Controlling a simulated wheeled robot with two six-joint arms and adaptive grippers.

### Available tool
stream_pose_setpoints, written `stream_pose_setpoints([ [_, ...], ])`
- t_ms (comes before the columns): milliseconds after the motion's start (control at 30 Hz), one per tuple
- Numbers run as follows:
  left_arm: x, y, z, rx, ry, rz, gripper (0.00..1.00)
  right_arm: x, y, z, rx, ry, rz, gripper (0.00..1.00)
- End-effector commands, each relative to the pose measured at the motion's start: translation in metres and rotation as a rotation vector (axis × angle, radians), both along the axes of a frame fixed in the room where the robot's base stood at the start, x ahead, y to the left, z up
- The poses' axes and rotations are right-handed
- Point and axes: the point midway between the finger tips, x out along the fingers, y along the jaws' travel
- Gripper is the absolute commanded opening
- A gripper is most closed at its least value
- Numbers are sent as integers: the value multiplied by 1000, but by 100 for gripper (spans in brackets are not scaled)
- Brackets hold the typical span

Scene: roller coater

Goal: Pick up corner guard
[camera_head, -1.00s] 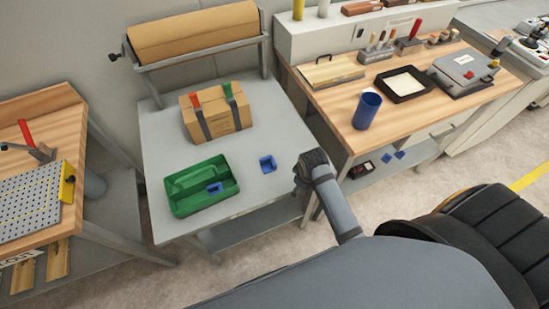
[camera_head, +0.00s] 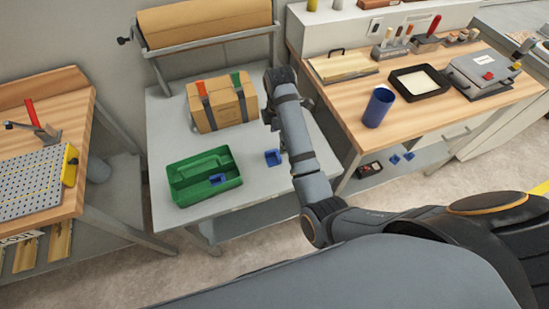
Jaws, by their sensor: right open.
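A small blue corner guard (camera_head: 272,157) lies on the grey table (camera_head: 262,185), to the right of the green tray. Another blue corner guard (camera_head: 217,180) lies inside the green tray (camera_head: 203,178). My right gripper (camera_head: 268,114) is open and small in view, beside the cardboard box and above the table, farther back than the loose corner guard and apart from it. My right forearm passes just right of that guard. My left gripper is not in view.
A strapped cardboard box (camera_head: 222,103) stands at the table's back, below a paper roll (camera_head: 205,22). The right bench (camera_head: 335,98) carries a blue cup (camera_head: 378,107) and a black tray (camera_head: 418,82). Two blue pieces (camera_head: 401,158) lie on its lower shelf.

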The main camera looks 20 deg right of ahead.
Motion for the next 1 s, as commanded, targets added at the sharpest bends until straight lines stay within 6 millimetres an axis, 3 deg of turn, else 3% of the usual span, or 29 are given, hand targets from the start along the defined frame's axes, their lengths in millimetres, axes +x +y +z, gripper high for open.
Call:
stream_pose_setpoints([
  [33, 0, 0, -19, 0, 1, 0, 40, 0, 0, -19, 0, 0, 0, 74],
  [167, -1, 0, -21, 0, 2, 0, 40, 0, 0, -34, -1, 0, -1, 74],
  [333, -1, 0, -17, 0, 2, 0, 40, 0, 1, -38, 0, 1, -1, 74],
  [600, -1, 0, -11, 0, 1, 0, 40, 2, 6, -80, 1, 2, -2, 74],
  [867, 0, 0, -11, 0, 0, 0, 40, 2, 6, -86, 1, 0, -2, 74],
  [1000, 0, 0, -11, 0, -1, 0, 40, 2, 6, -86, 1, 0, -2, 56],
])
